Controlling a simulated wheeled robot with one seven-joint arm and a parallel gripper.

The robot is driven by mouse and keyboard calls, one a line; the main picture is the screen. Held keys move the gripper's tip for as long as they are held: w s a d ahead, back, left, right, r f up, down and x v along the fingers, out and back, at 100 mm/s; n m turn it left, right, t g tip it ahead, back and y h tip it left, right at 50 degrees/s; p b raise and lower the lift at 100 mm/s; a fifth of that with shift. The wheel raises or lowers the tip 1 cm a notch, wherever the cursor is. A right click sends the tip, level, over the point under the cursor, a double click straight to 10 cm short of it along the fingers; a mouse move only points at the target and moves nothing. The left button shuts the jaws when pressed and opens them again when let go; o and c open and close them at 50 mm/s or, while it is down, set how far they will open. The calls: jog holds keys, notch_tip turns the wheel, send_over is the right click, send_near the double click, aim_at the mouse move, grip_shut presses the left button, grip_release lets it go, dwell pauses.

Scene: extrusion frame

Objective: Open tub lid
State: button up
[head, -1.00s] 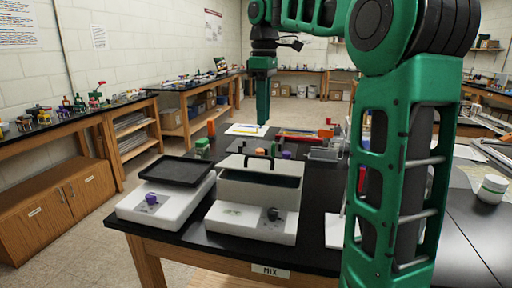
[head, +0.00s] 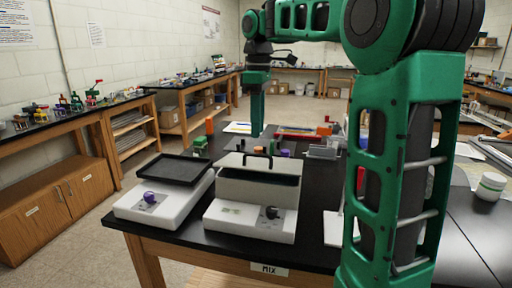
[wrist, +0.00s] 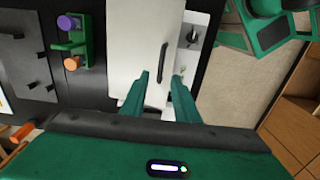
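The tub (head: 258,190) is a grey-white box on a white base with a dark knob, near the table's front edge. In the wrist view the pale lid (wrist: 130,40) shows with the black handle (wrist: 163,62) running lengthwise. My gripper (head: 257,133) points down behind the handle in the head view. In the wrist view my gripper (wrist: 161,80) is open, its two green fingers on either side of the handle's lower end in the picture. I cannot tell whether they touch it.
A white device (head: 135,208) with a black tray top (head: 174,169) and purple knob stands left of the tub. A green bracket with purple and orange ends (wrist: 72,45) lies beside the tub. Small parts and a grey bin (head: 322,152) stand farther back.

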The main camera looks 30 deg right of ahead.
aim_at(262, 156)
jog(key=shift+f, duration=3.25)
grip_shut()
